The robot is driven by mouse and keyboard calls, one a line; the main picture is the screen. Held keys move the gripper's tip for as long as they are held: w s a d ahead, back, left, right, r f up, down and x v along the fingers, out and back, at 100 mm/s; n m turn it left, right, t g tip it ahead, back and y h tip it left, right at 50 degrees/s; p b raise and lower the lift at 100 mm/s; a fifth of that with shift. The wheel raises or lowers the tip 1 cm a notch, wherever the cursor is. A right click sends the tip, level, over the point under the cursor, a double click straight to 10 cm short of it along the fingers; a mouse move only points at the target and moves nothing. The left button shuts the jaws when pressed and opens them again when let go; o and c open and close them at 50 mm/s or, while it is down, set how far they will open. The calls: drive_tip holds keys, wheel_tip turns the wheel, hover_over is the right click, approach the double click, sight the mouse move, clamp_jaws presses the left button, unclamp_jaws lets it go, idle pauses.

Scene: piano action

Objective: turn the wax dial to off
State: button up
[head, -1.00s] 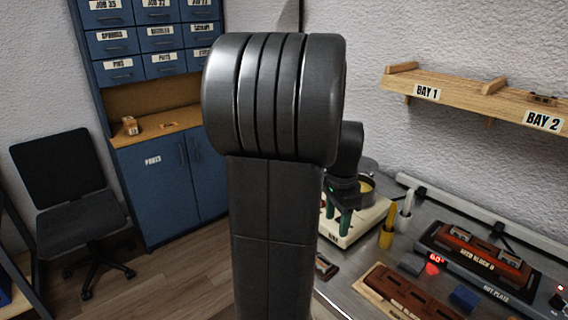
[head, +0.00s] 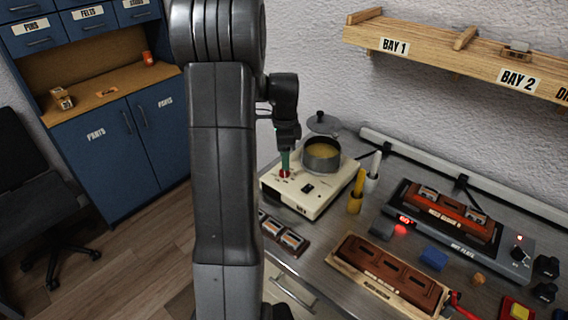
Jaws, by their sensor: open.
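The wax warmer (head: 318,193) is a cream box on the bench with a metal pot (head: 321,155) of yellow wax on top. Its red wax dial (head: 284,174) sits on the left part of the top face. My gripper (head: 286,166) points down with its green fingers at the dial. The fingers are open, seen nearly edge-on, and hide part of the dial. I cannot tell whether they touch it. The dial's setting is too small to read.
A pot lid (head: 323,123) lies behind the pot. Yellow (head: 356,193) and white (head: 373,172) holders stand right of the warmer. The hot plate (head: 447,222), a wooden block tray (head: 388,276) and a blue block (head: 434,258) are further right. A shelf (head: 450,57) overhangs the back.

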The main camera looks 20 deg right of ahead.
drive_tip(key=shift+f, duration=2.1)
drive_tip(key=c, duration=1)
drive_tip(key=shift+o, duration=0.2)
